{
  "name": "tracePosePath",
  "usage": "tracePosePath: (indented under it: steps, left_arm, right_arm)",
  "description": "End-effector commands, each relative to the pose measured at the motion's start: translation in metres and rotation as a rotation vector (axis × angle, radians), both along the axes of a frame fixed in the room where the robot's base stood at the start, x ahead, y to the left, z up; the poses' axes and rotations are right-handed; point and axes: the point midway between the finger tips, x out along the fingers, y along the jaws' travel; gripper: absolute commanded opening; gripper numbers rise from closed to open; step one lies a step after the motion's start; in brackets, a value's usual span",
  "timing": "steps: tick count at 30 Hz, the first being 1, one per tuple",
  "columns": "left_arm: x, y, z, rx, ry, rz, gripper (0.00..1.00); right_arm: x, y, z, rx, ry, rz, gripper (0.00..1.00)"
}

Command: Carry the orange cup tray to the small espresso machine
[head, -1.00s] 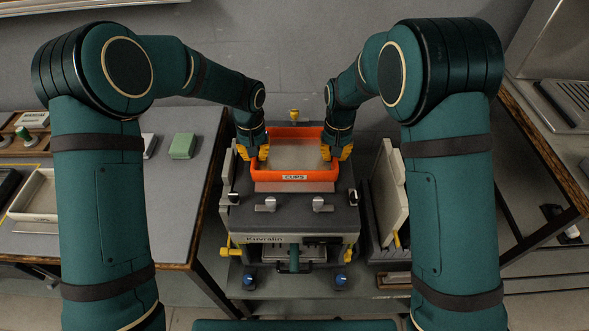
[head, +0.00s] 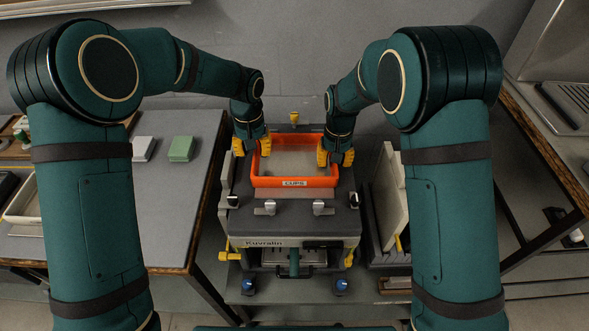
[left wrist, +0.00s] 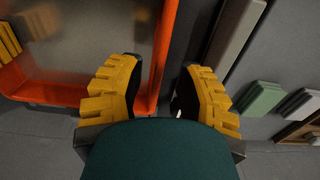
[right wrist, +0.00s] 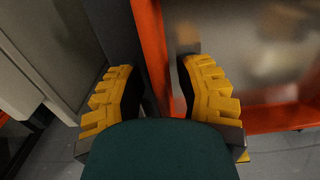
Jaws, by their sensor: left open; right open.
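The orange cup tray (head: 265,181), labelled CUPS, sits level on top of a grey machine (head: 293,224) marked Kuvralin; whether this is the small espresso machine I cannot tell. My left gripper (head: 252,147) is open at the tray's left wall. In the left wrist view that wall (left wrist: 165,45) runs between the spread yellow fingers. My right gripper (head: 335,157) is open at the right wall. In the right wrist view that wall (right wrist: 151,50) passes between its fingers. No clear grip contact shows on either side. The tray's inside looks empty.
A table (head: 190,215) with a green block (head: 181,148) and a white block (head: 144,148) stands left. Upright pale panels (head: 389,195) stand close right of the machine. A wood-edged counter (head: 540,140) is farther right. The wall is close behind.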

Motion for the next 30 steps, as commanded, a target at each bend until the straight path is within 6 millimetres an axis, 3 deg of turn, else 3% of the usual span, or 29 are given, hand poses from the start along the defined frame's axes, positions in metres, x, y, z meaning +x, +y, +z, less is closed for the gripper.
tracePosePath:
  steps: [3, 9, 17, 23, 30]
  left_arm:
    - [0.001, 0.0, 0.027, -0.001, -0.005, 0.001, 0.34]
    - [0.0, 0.0, 0.061, -0.001, -0.002, 0.001, 0.34]
    - [0.0, 0.0, 0.079, 0.0, -0.001, 0.0, 0.34]
    - [0.0, 0.0, 0.079, 0.0, 0.0, 0.0, 0.34]
    - [0.0, 0.0, 0.079, 0.001, 0.0, 0.001, 0.34]
  right_arm:
    - [0.0, 0.0, 0.0, 0.0, 0.0, 0.0, 0.34]
    - [0.0, 0.0, 0.0, 0.0, 0.0, 0.0, 0.34]
    - [0.0, 0.0, 0.003, 0.001, -0.001, 0.0, 0.34]
    - [0.001, 0.0, 0.03, 0.002, -0.004, 0.0, 0.34]
    - [0.0, 0.0, 0.08, 0.002, -0.004, 0.0, 0.34]
